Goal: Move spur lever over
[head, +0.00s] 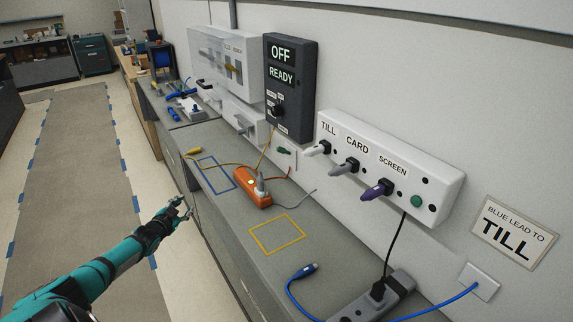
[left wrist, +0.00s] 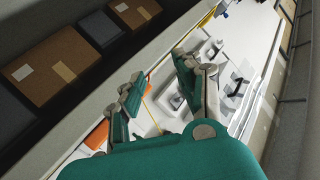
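A dark wall box (head: 291,88) reads OFF and READY and has a black knob or lever (head: 276,110) on its lower part. To its left, a white wall box (head: 243,124) also carries a small dark lever-like part. I cannot tell for sure which is the spur lever. My left gripper (head: 181,208) is beside the bench's front edge, apart from both boxes. In the left wrist view its fingers (left wrist: 158,68) are spread, with nothing between them. My right gripper is not in view.
A blue lead (head: 305,270) lies near the yellow outline. A white socket rail (head: 388,166) holds several plugs. The aisle floor on the left is clear.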

